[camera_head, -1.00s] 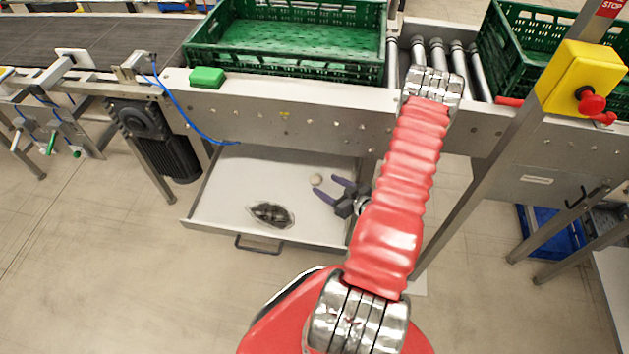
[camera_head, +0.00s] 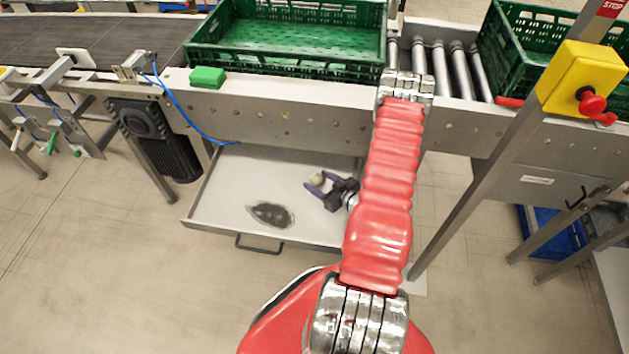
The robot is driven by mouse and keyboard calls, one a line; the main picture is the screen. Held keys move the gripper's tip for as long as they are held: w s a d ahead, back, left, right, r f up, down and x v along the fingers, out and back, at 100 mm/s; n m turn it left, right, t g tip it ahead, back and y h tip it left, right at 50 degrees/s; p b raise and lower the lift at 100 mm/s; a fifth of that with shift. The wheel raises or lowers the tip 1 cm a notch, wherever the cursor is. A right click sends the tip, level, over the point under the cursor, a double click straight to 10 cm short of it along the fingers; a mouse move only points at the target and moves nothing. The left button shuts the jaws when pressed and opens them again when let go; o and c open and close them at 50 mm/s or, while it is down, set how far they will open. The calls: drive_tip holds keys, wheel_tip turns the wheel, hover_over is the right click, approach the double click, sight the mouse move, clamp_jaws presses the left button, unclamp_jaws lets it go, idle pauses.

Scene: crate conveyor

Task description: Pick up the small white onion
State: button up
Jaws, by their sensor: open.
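The small white onion (camera_head: 317,180) lies in the white open drawer (camera_head: 232,180) under the conveyor. My gripper (camera_head: 317,184) is in the drawer area, pointing left, with its dark purple fingers apart. The onion shows between or just behind the fingertips. I cannot tell from this view whether the fingers touch it or how high they are above the drawer floor. My red arm hides the right end of the drawer.
A dark flat item in what looks like a clear bag (camera_head: 271,214) lies in the drawer, left of my gripper. A green crate (camera_head: 290,68) stands on the conveyor above. A metal post (camera_head: 470,190) stands right of my arm. The drawer's left part is clear.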

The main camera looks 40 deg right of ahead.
drive_tip(key=shift+c, duration=0.6)
drive_tip(key=c, duration=1)
drive_tip(key=shift+r, duration=0.15)
